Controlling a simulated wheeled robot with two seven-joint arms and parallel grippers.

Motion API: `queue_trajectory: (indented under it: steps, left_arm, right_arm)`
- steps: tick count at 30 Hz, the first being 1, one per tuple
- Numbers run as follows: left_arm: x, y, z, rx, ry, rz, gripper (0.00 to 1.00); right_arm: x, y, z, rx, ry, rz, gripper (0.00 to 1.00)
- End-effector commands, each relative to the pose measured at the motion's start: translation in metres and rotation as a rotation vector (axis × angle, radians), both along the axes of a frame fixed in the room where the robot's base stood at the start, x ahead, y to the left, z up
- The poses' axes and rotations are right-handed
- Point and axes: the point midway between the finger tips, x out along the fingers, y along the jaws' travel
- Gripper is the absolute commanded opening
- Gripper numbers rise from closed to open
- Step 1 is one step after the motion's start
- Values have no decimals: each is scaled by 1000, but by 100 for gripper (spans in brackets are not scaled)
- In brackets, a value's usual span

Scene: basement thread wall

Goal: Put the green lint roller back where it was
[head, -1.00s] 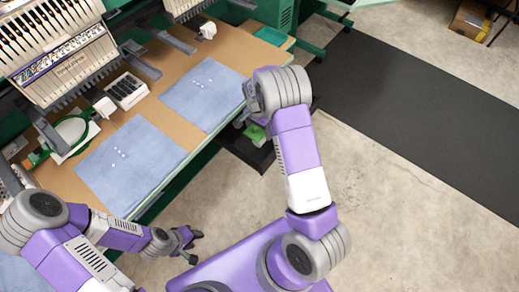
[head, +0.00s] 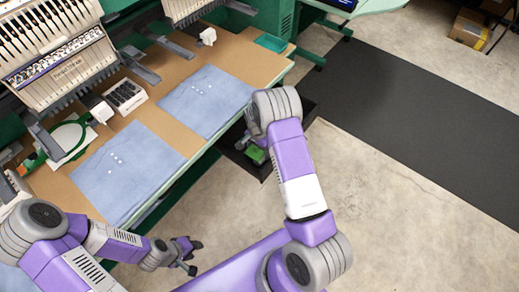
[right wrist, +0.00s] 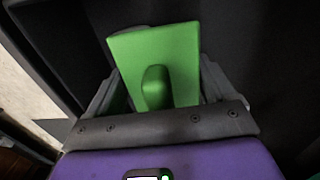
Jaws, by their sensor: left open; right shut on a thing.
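The green lint roller (head: 257,154) is in my right gripper (head: 250,146), beside the front edge of the work table and over a dark tray-like surface (head: 238,157). In the right wrist view the roller (right wrist: 180,55) shows as a flat green piece with a rounded knob. It sits between the two fingers of my right gripper (right wrist: 158,88), which is shut on it, with dark surfaces around and behind it. I cannot tell whether the roller touches the dark surface. My left gripper (head: 192,256) is open and empty, low in front of the table.
The work table (head: 228,50) carries two blue cloths (head: 205,100), a black-and-white holder (head: 124,93) and a green hoop (head: 66,140). Embroidery machine heads (head: 55,60) overhang it. A black mat (head: 410,110) lies on the open floor at right.

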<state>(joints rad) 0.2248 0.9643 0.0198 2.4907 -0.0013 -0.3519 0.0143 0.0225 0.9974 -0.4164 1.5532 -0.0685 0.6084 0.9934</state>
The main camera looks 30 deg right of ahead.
Motion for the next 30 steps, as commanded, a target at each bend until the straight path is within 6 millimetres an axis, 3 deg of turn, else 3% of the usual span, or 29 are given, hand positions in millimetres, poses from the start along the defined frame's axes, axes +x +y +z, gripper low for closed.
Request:
queue_trajectory:
  steps: [2,3,5,16,30]
  left_arm:
    - [0,0,-3,0,0,0,43]
    - [0,0,-2,0,0,0,43]
    - [0,0,-2,0,0,0,43]
    - [0,0,3,0,0,0,43]
    - [0,0,28,0,0,0,43]
  right_arm:
    - [0,0,-4,0,0,0,51]
    - [0,0,-3,0,1,0,90]
    - [0,0,-3,0,1,0,99]
    - [1,0,8,-1,-1,0,100]
    - [7,3,102,0,-2,0,100]
